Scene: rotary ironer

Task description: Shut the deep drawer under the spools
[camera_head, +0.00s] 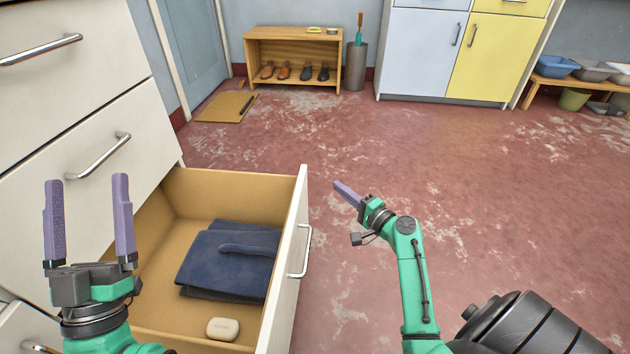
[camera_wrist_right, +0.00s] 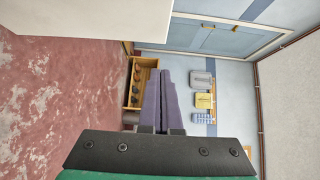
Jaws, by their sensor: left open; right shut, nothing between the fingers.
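The deep drawer (camera_head: 178,311) stands pulled out of the white cabinet in the head view. Its white front (camera_head: 293,255) faces right and carries a metal bar handle (camera_head: 301,252). Folded dark blue cloth (camera_head: 228,262) and a small cream block (camera_head: 222,329) lie inside. My left gripper (camera_head: 88,218) is open and empty, in front of the cabinet at the drawer's left side in the picture. My right gripper (camera_head: 347,194) is shut and empty, to the right of the drawer front and apart from it. It also shows in the right wrist view (camera_wrist_right: 161,100). No spools are in view.
Closed drawers (camera_head: 62,128) with bar handles sit above the open one. The red floor (camera_head: 430,160) to the right is clear. A wooden shoe bench (camera_head: 293,60), a grey bin (camera_head: 356,68) and a blue and yellow cupboard (camera_head: 425,55) stand at the back.

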